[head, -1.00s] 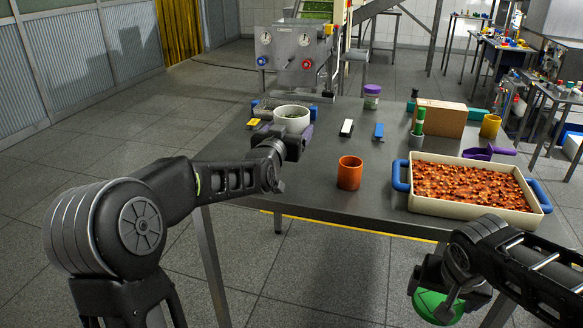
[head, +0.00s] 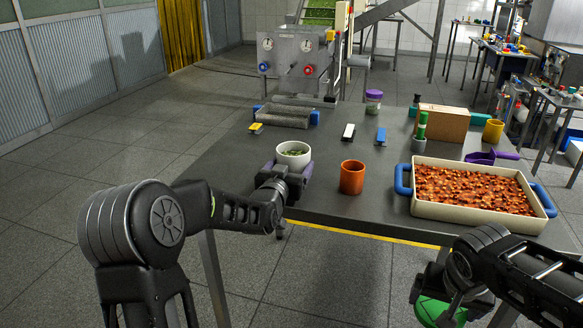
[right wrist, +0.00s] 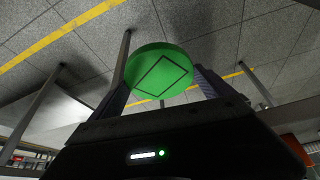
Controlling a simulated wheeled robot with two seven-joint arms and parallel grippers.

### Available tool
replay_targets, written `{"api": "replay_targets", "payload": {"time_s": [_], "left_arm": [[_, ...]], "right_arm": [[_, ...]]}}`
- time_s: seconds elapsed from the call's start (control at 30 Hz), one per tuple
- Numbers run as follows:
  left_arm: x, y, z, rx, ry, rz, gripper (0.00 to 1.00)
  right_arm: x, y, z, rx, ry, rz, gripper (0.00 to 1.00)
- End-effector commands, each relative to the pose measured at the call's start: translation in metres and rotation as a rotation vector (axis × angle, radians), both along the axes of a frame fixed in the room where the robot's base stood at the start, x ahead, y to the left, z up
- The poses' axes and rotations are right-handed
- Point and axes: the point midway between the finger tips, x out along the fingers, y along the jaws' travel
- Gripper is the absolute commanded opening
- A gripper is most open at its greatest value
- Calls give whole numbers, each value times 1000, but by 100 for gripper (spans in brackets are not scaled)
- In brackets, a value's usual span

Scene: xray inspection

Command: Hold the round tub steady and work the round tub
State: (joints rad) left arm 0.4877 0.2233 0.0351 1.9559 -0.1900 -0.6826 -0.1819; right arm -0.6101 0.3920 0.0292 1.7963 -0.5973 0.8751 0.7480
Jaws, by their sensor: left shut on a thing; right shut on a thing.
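A white round tub (head: 293,154) with green contents stands upright in my left gripper (head: 290,172), whose purple-grey fingers are shut on it near the table's left front. The tub's top is open. My right gripper (right wrist: 162,85) is shut on a round green lid (right wrist: 158,72) with a dark square outline on it, as the right wrist view shows. In the head view the green lid (head: 432,312) hangs low at the bottom right, in front of the table's edge, partly covered by my right arm.
An orange cup (head: 352,177) stands just right of the tub. A cream tray (head: 465,218) with blue handles holds orange-red pieces at the right. A grey metal tray (head: 282,117), a panel with gauges (head: 290,60) and a cardboard box (head: 442,124) stand further back.

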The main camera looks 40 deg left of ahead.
Motion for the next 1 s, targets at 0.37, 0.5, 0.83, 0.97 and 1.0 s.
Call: {"api": "replay_targets", "payload": {"time_s": [0.37, 0.5, 0.83, 0.97, 1.0], "left_arm": [[0, 0, -4, 1, -3, 0, 6], [0, 0, -4, 1, -2, 0, 85], [0, 0, -4, 1, -2, 0, 100], [0, 0, -3, 1, -2, 0, 100], [0, 0, -1, 1, -2, 0, 100]], "right_arm": [[0, 0, -4, 0, 0, 0, 43], [0, 0, -4, 0, 0, 0, 43], [0, 0, -4, 0, 0, 0, 43], [0, 0, -2, 0, 0, 0, 43], [0, 0, -1, 0, 0, 0, 43]]}}
